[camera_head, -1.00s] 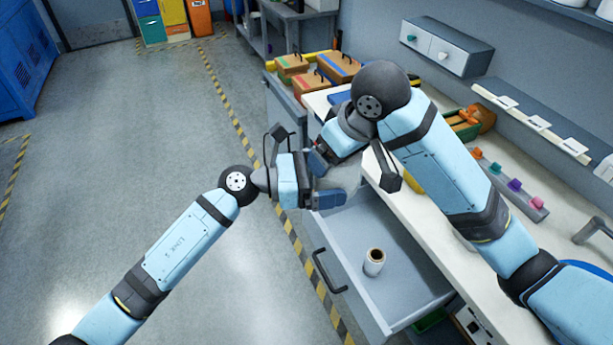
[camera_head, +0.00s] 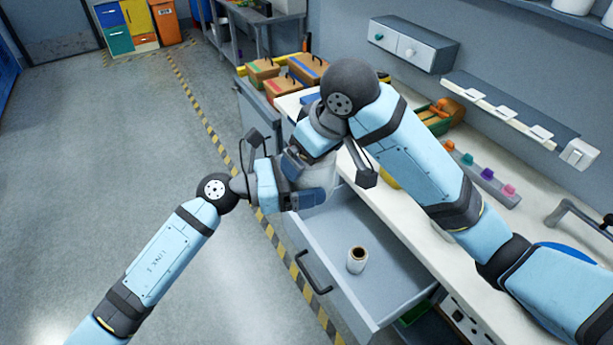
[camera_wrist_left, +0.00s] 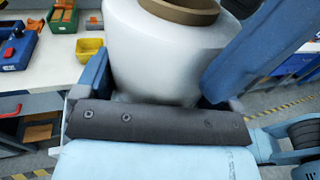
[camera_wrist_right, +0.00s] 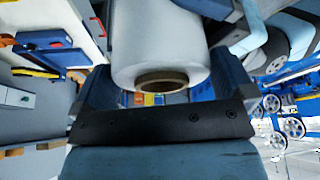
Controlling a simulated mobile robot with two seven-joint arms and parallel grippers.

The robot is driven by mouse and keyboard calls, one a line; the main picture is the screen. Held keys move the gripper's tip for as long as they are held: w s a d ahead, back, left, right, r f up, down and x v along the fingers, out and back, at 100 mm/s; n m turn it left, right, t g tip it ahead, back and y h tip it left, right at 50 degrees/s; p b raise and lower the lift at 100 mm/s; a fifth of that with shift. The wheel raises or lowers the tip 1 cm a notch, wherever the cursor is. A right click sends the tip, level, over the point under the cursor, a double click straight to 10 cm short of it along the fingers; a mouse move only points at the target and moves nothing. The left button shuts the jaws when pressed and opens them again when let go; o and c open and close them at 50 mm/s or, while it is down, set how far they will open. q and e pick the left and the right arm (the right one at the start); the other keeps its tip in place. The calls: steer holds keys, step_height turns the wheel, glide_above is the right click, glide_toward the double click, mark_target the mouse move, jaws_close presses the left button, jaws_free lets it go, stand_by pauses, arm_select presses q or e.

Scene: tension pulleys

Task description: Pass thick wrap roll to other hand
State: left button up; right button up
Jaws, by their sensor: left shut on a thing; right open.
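The thick wrap roll (camera_head: 318,178) is a wide white roll, partly hidden between my two grippers above the open drawer. My left gripper (camera_head: 302,190) is shut on the roll. In the left wrist view the roll (camera_wrist_left: 165,60) fills the space between the fingers, its brown core facing up. My right gripper (camera_head: 308,162) is open at the roll from above. In the right wrist view the roll (camera_wrist_right: 155,40) stands between its spread fingers, core end toward the palm. Whether those fingers touch the roll cannot be told.
A thinner wrap roll (camera_head: 357,261) stands upright in the open grey drawer (camera_head: 385,290). The white worktop (camera_head: 410,200) carries a row of coloured knobs (camera_head: 487,173) and a green bin (camera_head: 437,117). Toolboxes (camera_head: 308,68) sit at its far end. The floor at left is clear.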

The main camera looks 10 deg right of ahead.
steer(key=v, duration=1)
steer(key=shift+r, duration=0.15)
steer(key=shift+s+a+r+y, duration=0.15)
steer(key=shift+a+y, duration=0.05)
steer(key=shift+y, duration=0.1)
steer(key=w+f+m+t+y, duration=0.2)
steer(key=t, duration=0.1)
steer(key=w+f+m+t+y, duration=0.2)
steer(key=w+f+m+t, duration=0.1)
steer(key=shift+m+y, duration=0.3)
steer(key=s+d+f+m+t+h, duration=0.2)
steer(key=d+f+m+t+h, duration=0.25)
steer(key=d+f, duration=0.75)
steer(key=s+a+f+n+g, duration=0.1)
steer(key=s+f+n, duration=0.1)
steer(key=s+f, duration=0.8)
steer(key=s+a+f+n+g, duration=0.1)
steer(key=s+f+n+g, duration=0.1)
steer(key=s+f, duration=0.8)
step_height(320, 180, down, 9)
steer(key=shift+s+r+n, duration=0.2)
steer(key=shift+s+n, duration=0.2)
steer(key=shift+n, duration=0.45)
